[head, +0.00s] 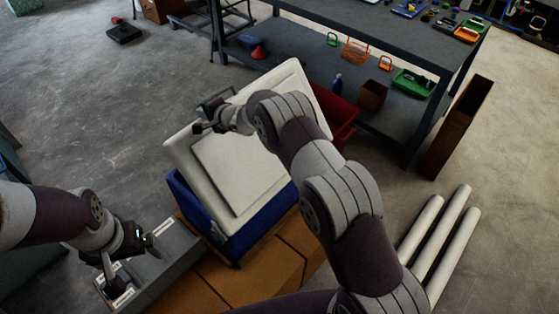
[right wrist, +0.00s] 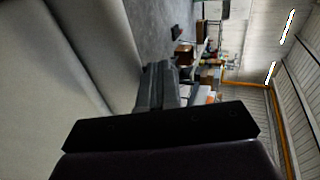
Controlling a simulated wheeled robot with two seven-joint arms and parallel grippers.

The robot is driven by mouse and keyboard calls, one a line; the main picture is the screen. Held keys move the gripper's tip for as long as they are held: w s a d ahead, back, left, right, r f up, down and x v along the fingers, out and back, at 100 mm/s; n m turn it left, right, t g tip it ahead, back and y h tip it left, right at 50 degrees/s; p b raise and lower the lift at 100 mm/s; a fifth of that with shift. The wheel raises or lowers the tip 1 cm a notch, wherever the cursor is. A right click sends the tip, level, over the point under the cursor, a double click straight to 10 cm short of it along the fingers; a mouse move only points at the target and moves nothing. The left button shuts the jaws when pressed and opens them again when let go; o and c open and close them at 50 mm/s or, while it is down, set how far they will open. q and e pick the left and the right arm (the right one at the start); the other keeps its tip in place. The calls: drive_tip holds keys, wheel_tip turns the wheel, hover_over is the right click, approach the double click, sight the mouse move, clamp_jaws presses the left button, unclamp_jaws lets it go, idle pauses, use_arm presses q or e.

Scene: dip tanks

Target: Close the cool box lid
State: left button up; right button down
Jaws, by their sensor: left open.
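The cool box has a blue body (head: 262,220) and a big white lid (head: 290,85). The lid stands tilted, with its broad paneled face toward the head camera, and hides the inside of the box. My right arm crosses in front of the lid. My right gripper (head: 207,122) is at the lid's upper left edge; whether it touches is unclear. In the right wrist view a pale surface, likely the lid (right wrist: 75,60), fills the left beside the dark fingers (right wrist: 158,85). My left gripper (head: 128,258) is open and empty, left of the box, over a grey surface.
The box stands on a brown base (head: 280,255). A red bin (head: 338,112) is behind the lid, close to a grey workbench (head: 300,45) with several items. White tubes (head: 440,235) stand at the right.

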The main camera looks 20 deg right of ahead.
drive_tip(key=shift+x, duration=2.55)
drive_tip(key=shift+s+a+f, duration=0.1)
